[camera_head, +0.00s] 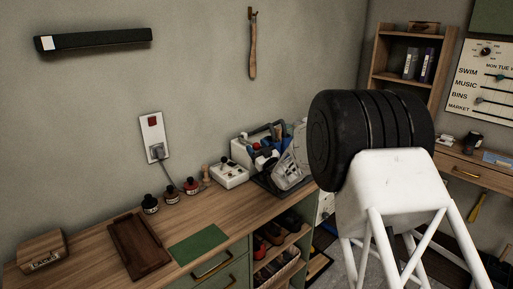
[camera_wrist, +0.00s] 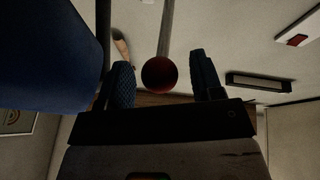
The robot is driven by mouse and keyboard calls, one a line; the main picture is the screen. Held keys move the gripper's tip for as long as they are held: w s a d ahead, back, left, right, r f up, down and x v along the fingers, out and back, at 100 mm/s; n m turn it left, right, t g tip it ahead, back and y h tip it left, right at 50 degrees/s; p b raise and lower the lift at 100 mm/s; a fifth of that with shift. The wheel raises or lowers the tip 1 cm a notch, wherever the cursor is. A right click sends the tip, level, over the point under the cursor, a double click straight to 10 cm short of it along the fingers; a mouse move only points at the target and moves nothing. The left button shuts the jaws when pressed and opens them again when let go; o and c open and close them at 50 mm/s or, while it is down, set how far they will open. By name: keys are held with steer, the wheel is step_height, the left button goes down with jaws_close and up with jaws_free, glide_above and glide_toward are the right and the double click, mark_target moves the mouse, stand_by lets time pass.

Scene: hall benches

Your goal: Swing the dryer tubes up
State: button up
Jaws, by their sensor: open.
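In the wrist view my gripper (camera_wrist: 165,78) is open, its two dark blue ribbed fingers well apart. A dark red ball (camera_wrist: 159,74) on a grey rod (camera_wrist: 166,30) shows between the fingers. Clear gaps show on both sides of it, and I cannot tell its depth relative to the fingertips. A cluttered grey, white and blue apparatus (camera_head: 292,170) stands at the right end of the bench in the head view. It may be the dryer, but its tubes cannot be made out clearly.
The wooden bench (camera_head: 85,248) holds a wooden tray (camera_head: 140,246), a green mat (camera_head: 199,243), several small dark bottles and a white control box (camera_head: 229,175). A large blue shape (camera_wrist: 45,55) fills the wrist view's left side. A switch plate (camera_head: 152,137) is on the wall.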

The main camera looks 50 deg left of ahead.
steer(key=shift+a+r, duration=0.15)
steer(key=shift+a, duration=0.1)
steer(key=shift+c, duration=0.2)
jaws_close()
